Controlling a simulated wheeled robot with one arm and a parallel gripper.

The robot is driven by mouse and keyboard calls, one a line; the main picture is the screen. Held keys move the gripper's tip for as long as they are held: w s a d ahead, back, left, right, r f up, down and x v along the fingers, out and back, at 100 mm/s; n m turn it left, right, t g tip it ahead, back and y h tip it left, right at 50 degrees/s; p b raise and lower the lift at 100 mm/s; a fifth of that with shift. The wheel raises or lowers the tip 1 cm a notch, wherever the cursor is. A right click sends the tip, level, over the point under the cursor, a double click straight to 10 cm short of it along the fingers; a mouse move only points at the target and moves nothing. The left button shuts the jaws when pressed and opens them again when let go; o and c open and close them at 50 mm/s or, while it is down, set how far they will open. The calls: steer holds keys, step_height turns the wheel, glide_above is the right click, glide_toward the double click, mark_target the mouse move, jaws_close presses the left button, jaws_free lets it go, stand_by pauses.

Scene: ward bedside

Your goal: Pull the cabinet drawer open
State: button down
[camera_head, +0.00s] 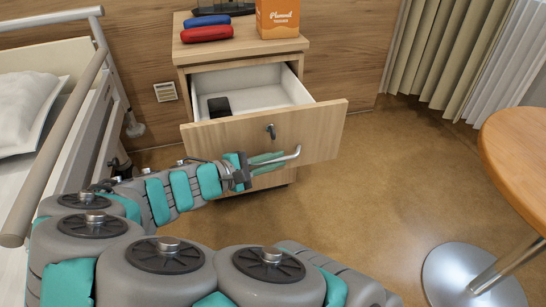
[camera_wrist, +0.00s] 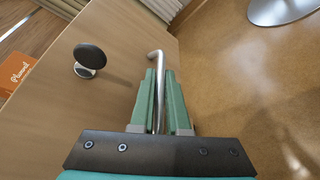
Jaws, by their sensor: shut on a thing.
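The bedside cabinet (camera_head: 184,60) is light wood and stands against the wall. Its top drawer (camera_head: 318,120) is pulled out, with the white interior showing. A small dark box (camera_head: 219,107) lies inside at the left. The drawer front also fills the left of the wrist view (camera_wrist: 115,100). A metal bar handle (camera_head: 292,156) is on the drawer front; its bent end shows in the wrist view (camera_wrist: 155,55). My gripper (camera_head: 268,160) is shut on this handle, with the bar between its green fingers (camera_wrist: 160,78).
A red case (camera_head: 207,34), a blue case (camera_head: 224,8) and an orange box (camera_head: 278,18) are on the cabinet top. A railed bed (camera_head: 62,110) stands at the left. A round table (camera_head: 520,150) is at the right. The floor between cabinet and table is clear.

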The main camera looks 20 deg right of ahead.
steer(key=shift+s, duration=0.55)
steer(key=c, duration=1.2)
jaws_free()
steer(key=shift+v, duration=3.95)
steer(key=shift+f, duration=0.1)
